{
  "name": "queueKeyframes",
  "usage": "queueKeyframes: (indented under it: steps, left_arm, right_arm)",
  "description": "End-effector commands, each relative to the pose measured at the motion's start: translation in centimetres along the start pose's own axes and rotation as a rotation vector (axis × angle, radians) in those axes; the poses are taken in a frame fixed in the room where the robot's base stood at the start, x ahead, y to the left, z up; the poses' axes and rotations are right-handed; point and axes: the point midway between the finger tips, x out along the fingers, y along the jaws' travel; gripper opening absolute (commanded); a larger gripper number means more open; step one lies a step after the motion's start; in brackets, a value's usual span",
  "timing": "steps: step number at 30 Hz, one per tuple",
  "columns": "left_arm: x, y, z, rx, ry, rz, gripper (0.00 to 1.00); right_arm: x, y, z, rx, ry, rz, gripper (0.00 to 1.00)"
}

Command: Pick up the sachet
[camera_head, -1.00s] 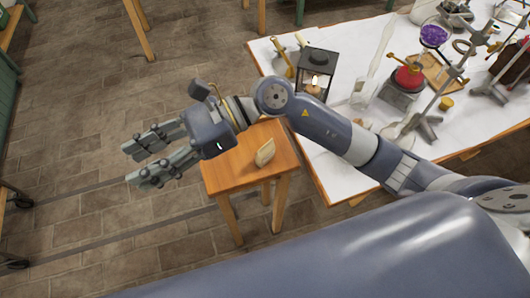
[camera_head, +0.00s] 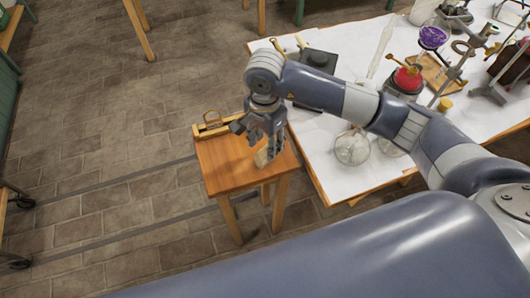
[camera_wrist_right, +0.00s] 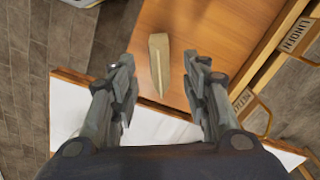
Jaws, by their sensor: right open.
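The sachet (camera_wrist_right: 158,62) is a small beige, wedge-shaped packet on the wooden stool (camera_head: 222,172). In the head view the sachet (camera_head: 262,158) shows only in part, at the right side of the stool top, beside my gripper. My right gripper (camera_head: 265,146) points down over the stool. In the right wrist view the right gripper (camera_wrist_right: 158,85) is open, with its fingers apart on either side of the sachet's near end. I cannot tell whether a finger touches it. My left gripper is not in view.
A wooden holder with a labelled tag (camera_wrist_right: 297,36) sits at the stool's back edge; it also shows in the head view (camera_head: 211,127). The white-topped table (camera_head: 320,170) stands close at right, with round glass flasks (camera_head: 351,148) and a red vessel (camera_head: 408,78).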

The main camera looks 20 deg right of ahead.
Motion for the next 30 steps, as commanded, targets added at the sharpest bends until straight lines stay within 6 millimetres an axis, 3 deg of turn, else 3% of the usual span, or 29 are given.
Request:
queueKeyframes:
  steps: [5,13,22,23,28,30]
  left_arm:
    - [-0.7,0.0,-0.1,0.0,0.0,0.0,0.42]
    - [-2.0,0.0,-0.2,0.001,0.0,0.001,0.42]
    - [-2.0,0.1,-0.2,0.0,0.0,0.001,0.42]
    - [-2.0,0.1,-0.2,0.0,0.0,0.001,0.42]
    - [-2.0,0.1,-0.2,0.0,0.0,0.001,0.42]
    - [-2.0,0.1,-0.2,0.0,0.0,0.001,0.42]
  right_arm:
    - [1.2,0.1,0.1,0.001,-0.003,0.002,0.43]
    - [5.0,0.0,0.1,0.002,-0.003,0.0,0.43]
    - [5.8,0.0,0.1,0.0,-0.001,-0.002,0.43]
    - [5.7,0.0,0.1,0.0,-0.001,-0.002,0.41]
    - [5.7,0.0,0.1,0.0,-0.001,-0.002,0.03]
    - [5.7,0.0,0.1,0.0,-0.001,-0.002,0.01]
